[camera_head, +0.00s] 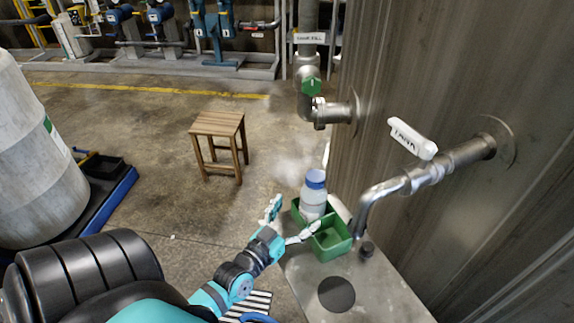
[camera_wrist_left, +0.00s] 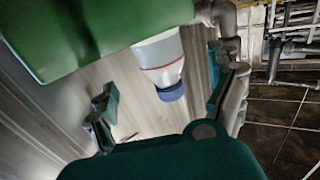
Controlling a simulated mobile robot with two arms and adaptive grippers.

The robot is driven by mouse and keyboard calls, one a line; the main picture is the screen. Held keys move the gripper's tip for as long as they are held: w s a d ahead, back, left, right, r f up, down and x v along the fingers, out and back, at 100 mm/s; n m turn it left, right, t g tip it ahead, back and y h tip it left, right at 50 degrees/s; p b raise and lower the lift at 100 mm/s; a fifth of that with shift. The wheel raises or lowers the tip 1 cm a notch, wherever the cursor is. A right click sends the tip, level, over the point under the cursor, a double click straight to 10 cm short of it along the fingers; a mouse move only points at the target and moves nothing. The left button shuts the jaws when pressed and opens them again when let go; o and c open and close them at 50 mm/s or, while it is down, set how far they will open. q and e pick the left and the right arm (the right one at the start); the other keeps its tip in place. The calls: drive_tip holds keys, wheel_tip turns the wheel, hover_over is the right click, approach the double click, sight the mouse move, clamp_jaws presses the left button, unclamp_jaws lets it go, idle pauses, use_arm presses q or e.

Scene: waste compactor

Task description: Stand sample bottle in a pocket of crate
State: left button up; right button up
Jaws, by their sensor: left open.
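The white sample bottle (camera_head: 313,196) with a blue cap is upright at the far pocket of the green crate (camera_head: 337,249). Its lower part is hidden by the crate wall. The crate's near pocket looks empty. My left gripper (camera_head: 287,220) is open at the left side of the crate, with its fingers apart and the bottle just beyond them. In the left wrist view the picture is turned over: the bottle (camera_wrist_left: 160,55) hangs cap-down from the crate (camera_wrist_left: 110,35), between the open fingers (camera_wrist_left: 160,90) with space on both sides. My right gripper is not in view.
The crate sits on a grey metal ledge (camera_head: 378,293) with a dark round disc (camera_head: 337,294). A bent tap (camera_head: 385,193) with a white "TANK" handle (camera_head: 412,138) overhangs the crate's right side. A wooden stool (camera_head: 217,128) stands on open floor.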

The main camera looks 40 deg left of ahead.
use_arm(q)
drive_tip(key=shift+s+d, duration=0.1)
drive_tip(key=shift+s, duration=1.75)
